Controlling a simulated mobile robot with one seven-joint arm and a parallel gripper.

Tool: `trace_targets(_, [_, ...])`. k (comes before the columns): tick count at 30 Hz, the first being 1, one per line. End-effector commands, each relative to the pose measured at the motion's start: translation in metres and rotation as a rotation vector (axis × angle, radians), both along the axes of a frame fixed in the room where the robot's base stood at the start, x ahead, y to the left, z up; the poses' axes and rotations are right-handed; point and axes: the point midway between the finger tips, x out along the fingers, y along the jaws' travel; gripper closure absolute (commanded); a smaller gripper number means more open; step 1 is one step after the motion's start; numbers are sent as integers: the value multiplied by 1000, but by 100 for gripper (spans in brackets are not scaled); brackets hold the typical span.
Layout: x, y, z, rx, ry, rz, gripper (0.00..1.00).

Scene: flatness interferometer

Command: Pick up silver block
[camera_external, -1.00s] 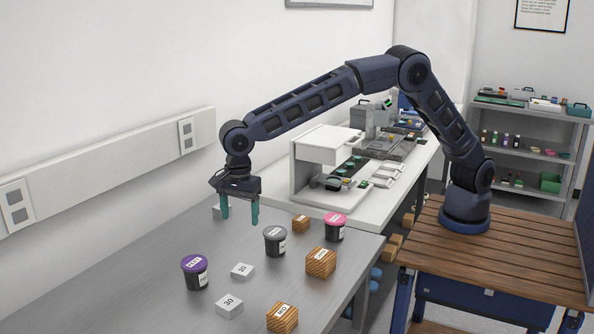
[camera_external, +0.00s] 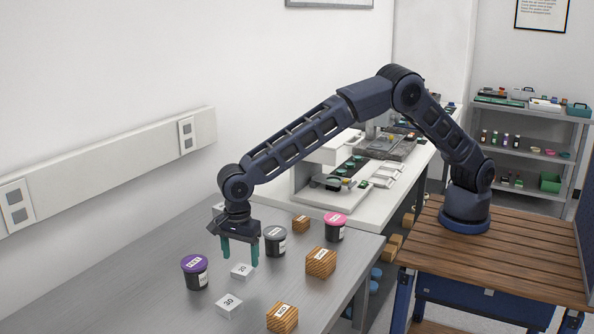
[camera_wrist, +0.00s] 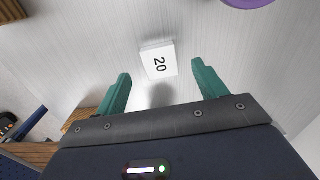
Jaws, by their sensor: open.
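My gripper (camera_external: 240,254) is open and empty, pointing down, with two teal fingers. It is above the silver block marked 20 (camera_external: 242,271) on the grey table. In the wrist view the same block (camera_wrist: 158,61) lies just beyond and between the fingertips of my gripper (camera_wrist: 161,82), apart from both. A second silver block marked 30 (camera_external: 229,304) lies nearer the table's front. Another pale block (camera_external: 218,209) shows partly behind my gripper at the back.
A purple-lidded jar (camera_external: 195,272) stands left of the block. A grey-lidded jar (camera_external: 275,241) and a pink-lidded jar (camera_external: 335,228) stand to the right. Wooden blocks (camera_external: 320,262), (camera_external: 282,316) and (camera_external: 301,224) stand on the table's right side.

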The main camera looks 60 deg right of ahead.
Motion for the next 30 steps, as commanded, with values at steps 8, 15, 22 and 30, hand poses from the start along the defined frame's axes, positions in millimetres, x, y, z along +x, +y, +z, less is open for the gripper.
trace_targets(8, [0, -5, -37, -3, 2, 0, 29])
trace_targets(15, [0, -5, -42, -1, 0, 0, 29])
trace_targets(22, [0, -5, -42, -1, 0, 0, 66])
trace_targets(30, [0, -5, -41, -1, 0, 0, 81])
